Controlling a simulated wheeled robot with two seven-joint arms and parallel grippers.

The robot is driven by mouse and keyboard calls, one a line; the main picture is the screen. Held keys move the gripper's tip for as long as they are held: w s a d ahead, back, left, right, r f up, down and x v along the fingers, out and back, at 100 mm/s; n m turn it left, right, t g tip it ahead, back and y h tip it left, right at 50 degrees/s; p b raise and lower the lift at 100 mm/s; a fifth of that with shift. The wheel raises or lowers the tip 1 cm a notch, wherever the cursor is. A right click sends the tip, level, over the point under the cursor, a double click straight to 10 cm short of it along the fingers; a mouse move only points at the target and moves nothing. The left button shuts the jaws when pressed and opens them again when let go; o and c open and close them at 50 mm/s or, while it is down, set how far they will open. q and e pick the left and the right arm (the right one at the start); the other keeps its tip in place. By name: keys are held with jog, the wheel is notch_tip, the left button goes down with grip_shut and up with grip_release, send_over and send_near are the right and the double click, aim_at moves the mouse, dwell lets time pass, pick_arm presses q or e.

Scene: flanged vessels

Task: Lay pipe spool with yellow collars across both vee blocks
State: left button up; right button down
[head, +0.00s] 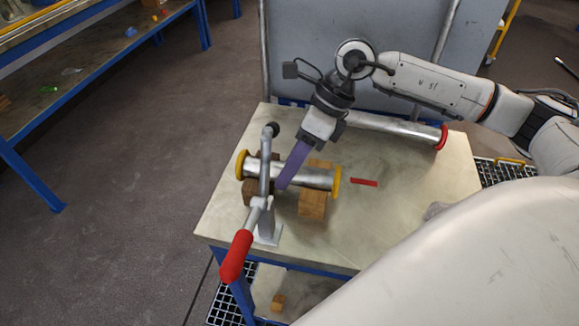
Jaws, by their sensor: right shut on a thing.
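The pipe spool with yellow collars (313,179) is a short metal pipe with a yellow collar at each end. It lies level over both wooden vee blocks; wood shows in front of and behind the pipe at the right block (312,206). The left block (250,191) is partly hidden by the spool and clamp. I cannot tell whether the spool bears fully on both. My right gripper (287,177) reaches down from above with purple fingers, shut on the spool near its middle. My left gripper is not in view.
A toggle clamp with a red handle (237,256) stands at the table's front left, its bar passing before the spool. A red-collared pipe (405,129) lies behind. A red strip (364,182) lies right of the spool. The table (420,175) is clear around the strip.

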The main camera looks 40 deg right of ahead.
jog(key=shift+f, duration=0.2)
jog(key=c, duration=1.2)
grip_release()
jog(key=shift+s+f, duration=0.1)
jog(key=v, duration=1)
jog(key=shift+r, duration=0.25)
